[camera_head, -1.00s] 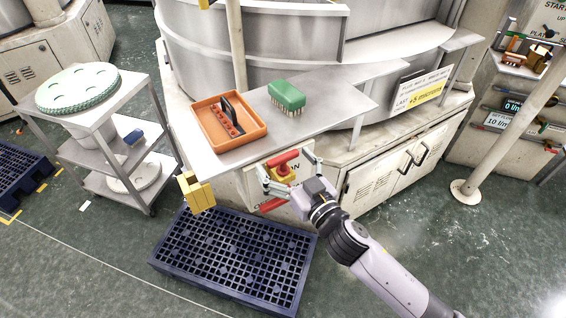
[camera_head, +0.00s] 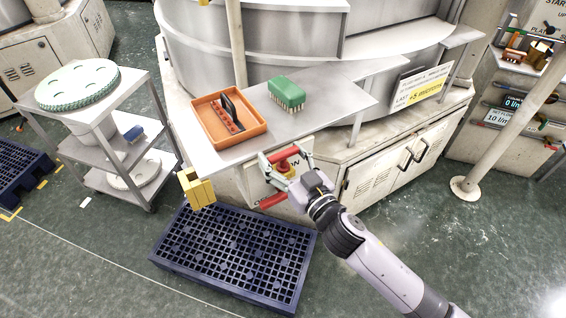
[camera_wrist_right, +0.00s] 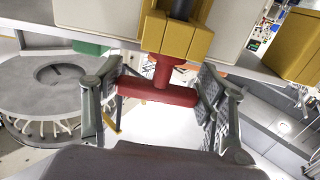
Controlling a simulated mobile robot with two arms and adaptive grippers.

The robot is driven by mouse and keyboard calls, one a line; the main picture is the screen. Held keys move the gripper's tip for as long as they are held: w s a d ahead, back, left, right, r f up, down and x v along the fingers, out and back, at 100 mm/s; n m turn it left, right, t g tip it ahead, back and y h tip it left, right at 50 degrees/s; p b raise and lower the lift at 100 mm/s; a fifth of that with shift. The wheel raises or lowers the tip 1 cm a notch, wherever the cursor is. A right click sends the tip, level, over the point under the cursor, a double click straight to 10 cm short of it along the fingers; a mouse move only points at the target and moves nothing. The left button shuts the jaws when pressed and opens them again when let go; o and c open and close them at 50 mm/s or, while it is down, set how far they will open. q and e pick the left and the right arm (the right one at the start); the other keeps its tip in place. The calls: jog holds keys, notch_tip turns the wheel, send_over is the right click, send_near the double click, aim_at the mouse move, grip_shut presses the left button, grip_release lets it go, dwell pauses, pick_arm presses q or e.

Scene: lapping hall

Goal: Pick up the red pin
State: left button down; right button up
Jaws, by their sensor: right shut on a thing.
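The red pin (camera_wrist_right: 157,95) is T-shaped in the right wrist view. Its crossbar lies between the two fingers of my right gripper (camera_wrist_right: 158,98), which is shut on it. The pin's stem runs up to a yellow block (camera_wrist_right: 176,38), and I cannot tell how deep it sits. In the head view the red pin (camera_head: 285,152) shows at my right gripper (camera_head: 286,162), just off the steel table's front edge, partly hidden by the fingers. My left gripper is not in view.
An orange tray (camera_head: 204,139) and a green brush (camera_head: 287,91) are on the steel table (camera_head: 330,95). Another yellow block (camera_head: 196,189) hangs at its front corner. A red bar (camera_head: 272,200) shows below the gripper. A dark blue pallet (camera_head: 160,262) lies on the floor; a trolley (camera_head: 146,85) stands left.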

jog(key=shift+c, duration=1.4)
